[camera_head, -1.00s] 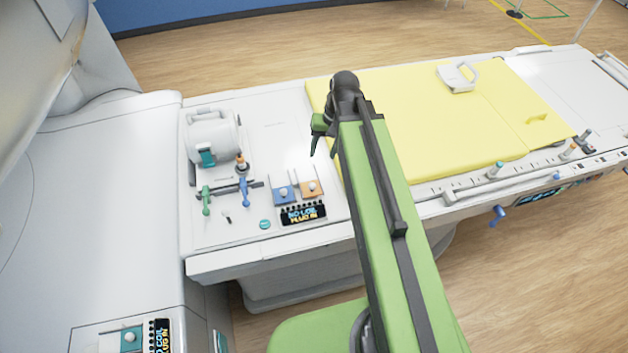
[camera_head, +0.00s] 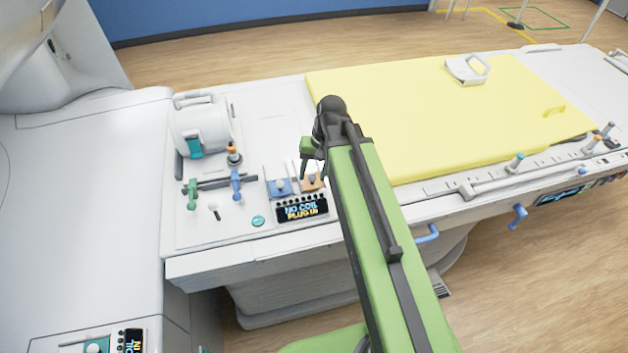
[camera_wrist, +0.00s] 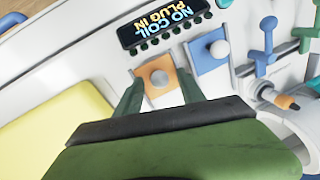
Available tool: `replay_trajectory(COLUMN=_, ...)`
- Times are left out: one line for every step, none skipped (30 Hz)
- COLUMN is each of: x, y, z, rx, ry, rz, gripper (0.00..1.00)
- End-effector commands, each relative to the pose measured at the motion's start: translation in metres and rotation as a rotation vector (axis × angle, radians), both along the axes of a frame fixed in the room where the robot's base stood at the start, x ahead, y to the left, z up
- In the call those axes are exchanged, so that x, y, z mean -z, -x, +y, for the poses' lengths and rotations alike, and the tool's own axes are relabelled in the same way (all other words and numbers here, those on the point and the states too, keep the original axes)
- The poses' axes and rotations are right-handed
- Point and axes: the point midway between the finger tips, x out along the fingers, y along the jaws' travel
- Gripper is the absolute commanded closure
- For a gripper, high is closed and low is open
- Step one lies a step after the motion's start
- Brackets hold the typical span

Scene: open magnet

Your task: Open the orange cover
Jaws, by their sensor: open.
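The orange cover (camera_head: 312,182) is a small square plate with a pale round knob, set in the white table top beside a blue one. In the head view my gripper partly hides it. In the wrist view the orange cover (camera_wrist: 154,92) lies beyond and between my fingertips, its knob facing me. My gripper (camera_head: 310,172) is open and empty. Its two green fingers (camera_wrist: 160,93) also show in the wrist view, spread on either side of the cover. I cannot tell how far above the cover they are.
The blue cover (camera_head: 280,187) is just left of the orange one. A "NO COIL PLUG IN" display (camera_head: 302,208) is in front. Blue (camera_head: 236,185) and green (camera_head: 192,193) levers and a white cylinder (camera_head: 198,130) stand left. A yellow mat (camera_head: 430,110) lies right.

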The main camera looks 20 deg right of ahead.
Motion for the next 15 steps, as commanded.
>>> replay_trajectory(x=0.0005, y=-0.0001, z=0.0001, rx=0.000, ry=0.000, rz=0.000, gripper=0.54)
replay_trajectory(x=-0.0001, y=-0.0001, z=0.0001, rx=0.000, ry=0.000, rz=0.000, gripper=0.54)
replay_trajectory(x=-0.0007, y=-0.0001, z=-0.0001, rx=0.000, ry=0.000, rz=0.000, gripper=0.54)
replay_trajectory(x=-0.0009, y=-0.0001, z=-0.0001, rx=0.001, ry=0.000, rz=0.000, gripper=0.54)
replay_trajectory(x=-0.0010, y=-0.0001, z=-0.0001, rx=0.001, ry=0.000, rz=0.000, gripper=0.54)
replay_trajectory(x=-0.0010, y=-0.0001, z=-0.0002, rx=0.001, ry=0.000, rz=0.000, gripper=0.55)
replay_trajectory(x=-0.0010, y=-0.0001, z=-0.0002, rx=0.001, ry=0.000, rz=0.000, gripper=0.59)
replay_trajectory(x=-0.0011, y=0.0000, z=-0.0003, rx=0.001, ry=0.000, rz=0.000, gripper=0.63)
replay_trajectory(x=-0.0010, y=-0.0001, z=-0.0004, rx=0.001, ry=0.000, rz=0.000, gripper=0.68)
replay_trajectory(x=-0.0010, y=-0.0001, z=-0.0004, rx=0.001, ry=0.000, rz=0.000, gripper=0.72)
replay_trajectory(x=-0.0010, y=-0.0001, z=-0.0005, rx=0.001, ry=0.000, rz=0.000, gripper=0.76)
replay_trajectory(x=-0.0010, y=-0.0001, z=-0.0005, rx=0.001, ry=0.000, rz=0.000, gripper=0.81)
replay_trajectory(x=-0.0010, y=-0.0001, z=-0.0005, rx=0.001, ry=0.000, rz=0.000, gripper=0.85)
replay_trajectory(x=-0.0010, y=-0.0001, z=-0.0006, rx=0.001, ry=0.000, rz=0.000, gripper=0.89)
replay_trajectory(x=-0.0010, y=-0.0001, z=-0.0006, rx=0.001, ry=0.000, rz=0.000, gripper=0.94)
